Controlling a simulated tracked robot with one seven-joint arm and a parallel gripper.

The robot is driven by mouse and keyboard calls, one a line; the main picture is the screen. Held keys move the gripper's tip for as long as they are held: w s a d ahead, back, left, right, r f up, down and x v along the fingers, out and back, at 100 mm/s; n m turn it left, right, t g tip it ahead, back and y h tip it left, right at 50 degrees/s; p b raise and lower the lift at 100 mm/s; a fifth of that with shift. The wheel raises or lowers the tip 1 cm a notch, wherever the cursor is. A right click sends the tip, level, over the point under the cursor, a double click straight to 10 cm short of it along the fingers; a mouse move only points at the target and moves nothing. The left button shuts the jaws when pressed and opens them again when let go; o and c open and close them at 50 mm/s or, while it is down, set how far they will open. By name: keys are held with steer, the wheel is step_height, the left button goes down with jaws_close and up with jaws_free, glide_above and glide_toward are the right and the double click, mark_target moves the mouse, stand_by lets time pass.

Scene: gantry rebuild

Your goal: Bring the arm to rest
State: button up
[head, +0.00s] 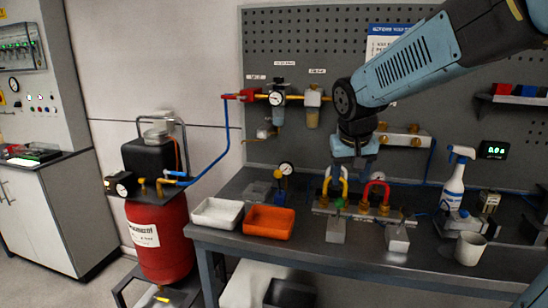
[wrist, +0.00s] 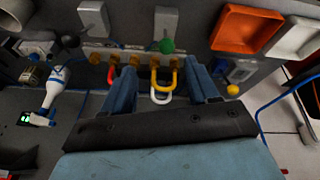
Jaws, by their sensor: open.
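My arm (head: 415,62) reaches in from the upper right of the head view, bent down over the workbench. My gripper (head: 350,160) points down above the brass-fitted manifold (head: 322,207). In the wrist view my gripper (wrist: 162,72) has its two blue fingers apart, with nothing held. A yellow loop (wrist: 164,76) and a white loop (wrist: 161,97) show in the gap between the fingers. I cannot tell how far below the fingertips they are. A red loop (head: 375,190) stands to the right on the manifold in the head view.
A white tray (head: 217,213) and an orange tray (head: 269,221) sit on the bench at left. A spray bottle (head: 454,182) and a cup (head: 469,248) stand at right. A pegboard (head: 300,45) rises behind. A red tank (head: 160,240) stands left of the bench.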

steer(key=s+d+r+t+y, duration=0.1)
steer(key=s+d, duration=0.1)
steer(key=s, duration=1.5)
steer(key=shift+d+r+t, duration=0.2)
steer(key=shift+r+t, duration=0.05)
steer(key=shift+t, duration=0.05)
stand_by(0.8)
